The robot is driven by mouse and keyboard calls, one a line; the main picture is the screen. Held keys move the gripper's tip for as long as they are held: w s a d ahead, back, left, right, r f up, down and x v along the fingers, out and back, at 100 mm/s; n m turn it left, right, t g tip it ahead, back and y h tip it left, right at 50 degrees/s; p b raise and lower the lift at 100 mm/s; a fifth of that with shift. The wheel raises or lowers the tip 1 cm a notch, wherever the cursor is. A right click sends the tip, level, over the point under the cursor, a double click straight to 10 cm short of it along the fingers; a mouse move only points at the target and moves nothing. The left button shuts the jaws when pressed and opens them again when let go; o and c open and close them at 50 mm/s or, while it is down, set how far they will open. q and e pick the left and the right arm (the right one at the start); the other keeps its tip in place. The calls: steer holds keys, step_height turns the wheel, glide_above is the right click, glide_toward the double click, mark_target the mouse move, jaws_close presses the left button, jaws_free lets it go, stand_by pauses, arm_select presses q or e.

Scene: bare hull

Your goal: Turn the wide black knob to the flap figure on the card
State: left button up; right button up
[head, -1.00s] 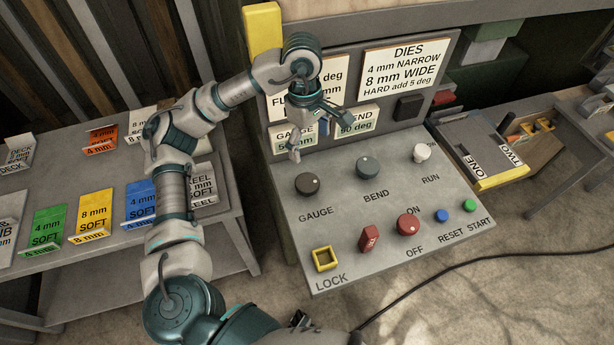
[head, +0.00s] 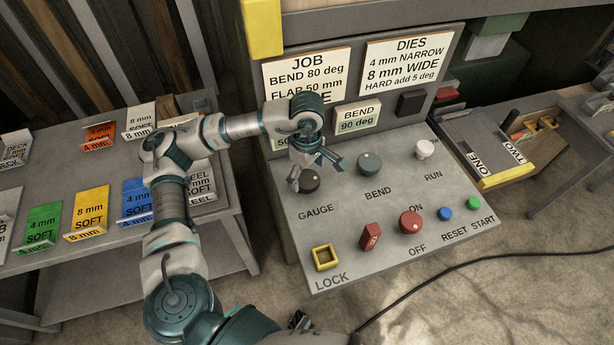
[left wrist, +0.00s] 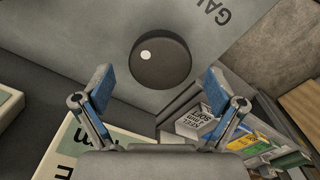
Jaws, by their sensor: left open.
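The wide black knob (head: 309,181) sits above the word GAUGE at the left of the sloping panel. It also shows in the left wrist view (left wrist: 161,66) as a dark disc with a white dot toward its left side. My left gripper (head: 316,171) is open just above it, fingers spread. In the left wrist view the knob lies ahead, between the lines of the fingers, and I see no contact. The job card (head: 308,72) reads BEND 80 deg and FLAP 50 mm, its lower part hidden by my arm. The gauge display (head: 279,144) is mostly hidden.
A dark piece at the bottom may be my right gripper.

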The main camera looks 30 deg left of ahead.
mark_target(307, 178)
arm_select(q)
steer(key=shift+f, duration=1)
steer(key=c, duration=1.2)
steer(key=shift+o, duration=0.2)
arm_select(e)
steer(key=shift+f, duration=0.1)
arm_select(q)
steer(key=shift+b, duration=0.45)
steer(key=shift+n, duration=0.3)
arm_select(e)
steer(key=shift+w+a+r, duration=0.15)
steer(key=shift+w+r, duration=0.45)
steer(key=shift+w, duration=0.2)
arm_select(q)
steer(key=o, duration=1.2)
steer(key=shift+c, duration=0.2)
step_height(307, 178, up, 12)
steer(key=shift+w+f, duration=0.1)
